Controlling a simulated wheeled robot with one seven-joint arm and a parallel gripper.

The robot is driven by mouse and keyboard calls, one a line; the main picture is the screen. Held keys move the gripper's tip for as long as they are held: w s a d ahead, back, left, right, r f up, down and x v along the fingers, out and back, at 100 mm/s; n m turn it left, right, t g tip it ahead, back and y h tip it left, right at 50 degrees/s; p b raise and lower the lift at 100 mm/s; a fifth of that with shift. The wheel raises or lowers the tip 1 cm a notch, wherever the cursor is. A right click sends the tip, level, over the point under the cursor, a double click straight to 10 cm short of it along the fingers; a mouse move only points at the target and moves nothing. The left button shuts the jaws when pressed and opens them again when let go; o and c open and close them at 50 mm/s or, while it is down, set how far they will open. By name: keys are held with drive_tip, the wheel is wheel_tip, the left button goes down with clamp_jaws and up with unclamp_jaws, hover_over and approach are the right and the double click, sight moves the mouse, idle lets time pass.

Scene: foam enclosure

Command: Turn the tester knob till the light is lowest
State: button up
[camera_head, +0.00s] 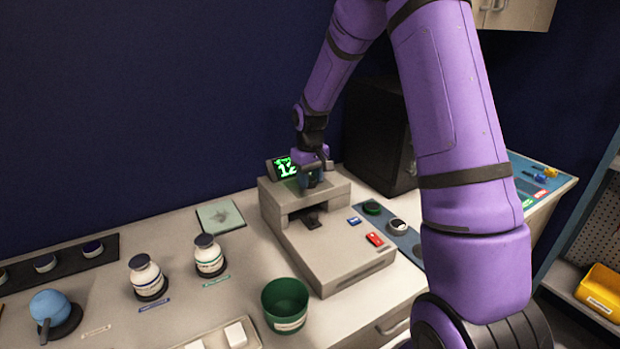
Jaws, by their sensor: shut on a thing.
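The tester (345,258) is a grey box on the bench, with a raised rear part and a dark slot in its front. A small dark display (284,167) at its back left shows green digits that look like "12". My gripper (312,184) reaches down onto the top of the raised part, just right of the display. It is shut on the tester knob, a dark piece that is mostly hidden by the fingers. A small dark item (311,221) sits at the slot. I cannot tell the knob's angle.
A green cup (285,306) stands in front of the tester. White jars (147,277) and a blue round object (48,305) stand to the left. A panel with buttons (398,226) lies right of the tester, and a black box (378,135) stands behind.

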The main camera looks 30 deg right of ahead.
sight(310, 179)
drive_tip(key=shift+n, duration=1.7)
drive_tip(key=o, duration=0.9)
wheel_tip(310, 179, up, 11)
drive_tip(key=shift+f, duration=0.1)
